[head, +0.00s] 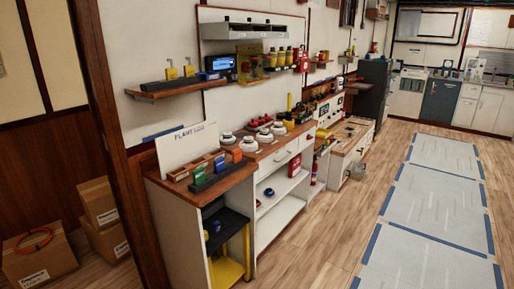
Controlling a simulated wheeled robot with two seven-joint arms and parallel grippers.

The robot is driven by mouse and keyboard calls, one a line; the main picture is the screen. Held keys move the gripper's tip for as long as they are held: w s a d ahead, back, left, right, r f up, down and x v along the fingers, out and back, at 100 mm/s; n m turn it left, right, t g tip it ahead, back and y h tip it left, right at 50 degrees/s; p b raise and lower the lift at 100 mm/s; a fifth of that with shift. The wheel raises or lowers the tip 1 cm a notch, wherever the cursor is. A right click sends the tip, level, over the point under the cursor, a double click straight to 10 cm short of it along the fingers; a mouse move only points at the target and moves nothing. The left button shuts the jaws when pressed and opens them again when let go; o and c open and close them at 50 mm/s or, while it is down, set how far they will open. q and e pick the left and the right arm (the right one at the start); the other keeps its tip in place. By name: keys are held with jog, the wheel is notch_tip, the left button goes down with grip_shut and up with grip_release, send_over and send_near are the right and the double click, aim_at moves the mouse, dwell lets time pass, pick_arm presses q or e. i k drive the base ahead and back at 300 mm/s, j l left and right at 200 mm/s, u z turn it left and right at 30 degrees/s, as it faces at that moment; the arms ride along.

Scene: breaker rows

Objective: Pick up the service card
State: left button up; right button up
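I cannot make out with certainty which thing is the service card. Neither of my grippers shows in the head view.
White and red round items (249,144) stand farther along the counter. A wall shelf (178,88) hangs above. Cardboard boxes (40,262) sit on the floor at left, beyond a wooden post (115,130). Blue-edged floor panels (441,206) lie at right, with clear wood floor beside them.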

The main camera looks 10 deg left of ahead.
aim_at(237, 154)
jog(key=i+j, duration=0.1)
jog(key=i, duration=1.15)
